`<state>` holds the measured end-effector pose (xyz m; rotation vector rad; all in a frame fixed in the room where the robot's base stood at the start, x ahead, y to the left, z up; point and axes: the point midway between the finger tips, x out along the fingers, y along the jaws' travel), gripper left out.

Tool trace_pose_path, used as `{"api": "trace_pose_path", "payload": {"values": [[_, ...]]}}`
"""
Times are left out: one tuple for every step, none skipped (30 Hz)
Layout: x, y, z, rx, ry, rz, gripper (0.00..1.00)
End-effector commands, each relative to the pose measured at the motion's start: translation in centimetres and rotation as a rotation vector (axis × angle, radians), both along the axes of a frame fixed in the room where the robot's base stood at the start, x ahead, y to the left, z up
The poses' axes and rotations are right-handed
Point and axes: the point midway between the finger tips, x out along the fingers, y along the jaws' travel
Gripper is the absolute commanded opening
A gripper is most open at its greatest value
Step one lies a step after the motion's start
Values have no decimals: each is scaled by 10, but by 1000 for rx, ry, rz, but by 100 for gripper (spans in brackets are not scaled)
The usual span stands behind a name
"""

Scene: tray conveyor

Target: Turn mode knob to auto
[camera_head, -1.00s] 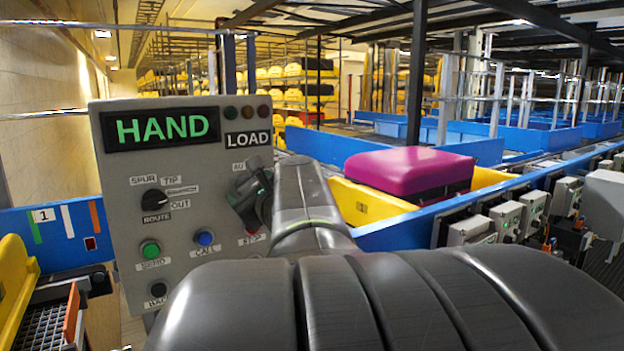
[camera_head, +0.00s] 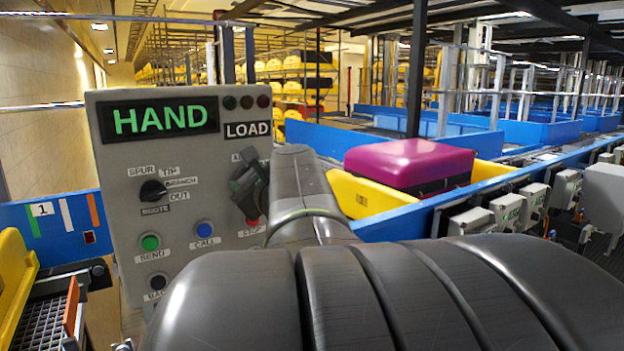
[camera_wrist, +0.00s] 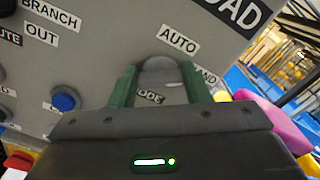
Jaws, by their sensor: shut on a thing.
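The grey control panel (camera_head: 205,270) has a lit display (camera_head: 160,119) reading HAND. The MODE label (camera_wrist: 150,97) is partly covered. My gripper (camera_wrist: 160,86) is shut on the knob, a green finger on each side. In the head view my gripper (camera_head: 246,190) is at the panel's right side, and my arm hides the knob.
A selector knob (camera_head: 152,191), a green SEND button (camera_head: 150,242), a blue CALL button (camera_head: 204,229) and a red STOP button (camera_head: 252,221) are close by on the panel. A magenta case (camera_head: 410,165) sits on the conveyor to the right.

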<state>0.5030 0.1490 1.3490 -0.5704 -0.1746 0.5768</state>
Motion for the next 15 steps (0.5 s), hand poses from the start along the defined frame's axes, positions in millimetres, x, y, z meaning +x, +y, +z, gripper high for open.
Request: {"api": "trace_pose_path", "payload": {"values": [[0,0,-2,-20,-15,1,21],[0,0,-3,-34,-24,1,21],[0,0,-3,-56,-40,0,21],[0,1,-3,-74,-53,0,21],[0,1,-4,-92,-65,0,21],[-1,1,-4,-120,-83,1,21],[-1,1,-4,-142,-98,1,21],[-1,1,-4,-163,-112,1,21],[-1,1,-5,-194,-134,0,21],[-1,1,-5,-217,-150,1,21],[-1,1,-5,-241,-165,0,21],[-1,2,-5,-273,-186,1,21],[-1,2,-5,-297,-202,1,21],[-1,2,-5,-320,-219,2,21],[-1,2,-5,-351,-241,1,21]]}}
